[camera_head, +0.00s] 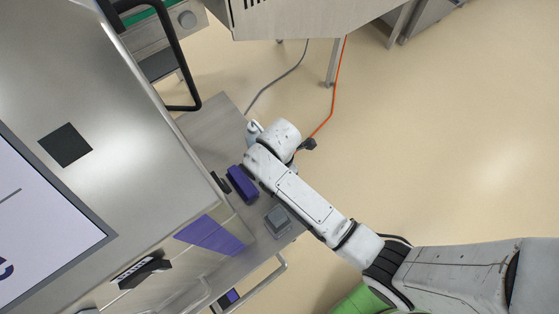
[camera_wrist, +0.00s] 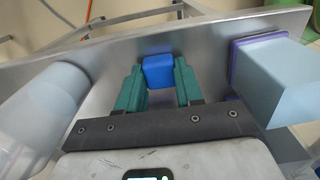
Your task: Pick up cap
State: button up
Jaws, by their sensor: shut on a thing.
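A small blue block-like cap (camera_wrist: 158,72) sits between the two teal fingers of my gripper (camera_wrist: 159,82) in the wrist view. The fingers are shut on its left and right sides. The cap is over or on the grey metal shelf; I cannot tell if its underside touches it. In the head view my arm reaches over the shelf (camera_head: 212,122), and it hides the cap and the fingertips.
A translucent pale bottle-like thing (camera_wrist: 45,105) stands close left of my gripper. A pale blue-grey box (camera_wrist: 270,85) with a purple edge is close right. A purple block (camera_head: 242,185) lies beside my arm. The large metal machine (camera_head: 130,110) borders the shelf. Cables (camera_head: 333,95) run over the floor.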

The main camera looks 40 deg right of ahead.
jog(key=c, duration=0.4)
jog(key=shift+o, duration=0.2)
